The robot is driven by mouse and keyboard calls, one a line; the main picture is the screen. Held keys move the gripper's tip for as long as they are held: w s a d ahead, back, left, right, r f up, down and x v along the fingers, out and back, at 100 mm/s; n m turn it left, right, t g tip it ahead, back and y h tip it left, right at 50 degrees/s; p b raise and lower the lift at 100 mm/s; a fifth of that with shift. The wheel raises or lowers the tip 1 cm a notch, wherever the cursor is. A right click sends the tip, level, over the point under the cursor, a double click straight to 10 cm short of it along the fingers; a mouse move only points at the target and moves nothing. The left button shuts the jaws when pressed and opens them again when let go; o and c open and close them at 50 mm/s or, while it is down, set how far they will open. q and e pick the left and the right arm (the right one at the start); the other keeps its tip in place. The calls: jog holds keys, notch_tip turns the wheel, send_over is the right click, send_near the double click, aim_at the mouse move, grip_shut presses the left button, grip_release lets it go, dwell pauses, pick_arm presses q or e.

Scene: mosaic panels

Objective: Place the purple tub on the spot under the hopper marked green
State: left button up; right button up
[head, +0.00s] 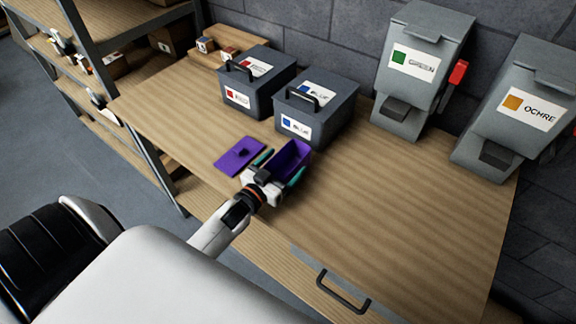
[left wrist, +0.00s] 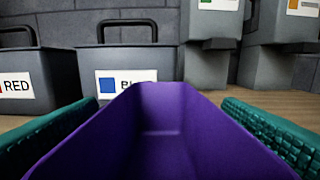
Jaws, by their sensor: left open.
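The purple tub (head: 290,158) stands on the wooden table, open at the top and empty inside. It also fills the lower middle of the left wrist view (left wrist: 160,140). My left gripper (head: 276,170) is open, with one teal finger on each side of the tub. Gaps show between the fingers and the tub walls in the wrist view. The grey hopper marked green (head: 412,70) stands at the back of the table, with a dark spout low on its front. The table spot under it is bare as far as I see. My right gripper is not in view.
A purple lid (head: 239,156) lies left of the tub. Grey boxes marked red (head: 257,82) and blue (head: 316,108) stand behind it. The ochre hopper (head: 520,108) is at the right. The table (head: 400,210) is clear right of the tub.

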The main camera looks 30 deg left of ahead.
pick_arm(q)
jog(key=shift+w, duration=0.4)
jog(key=shift+s, duration=0.1)
jog(key=shift+c, duration=0.6)
jog(key=c, duration=1)
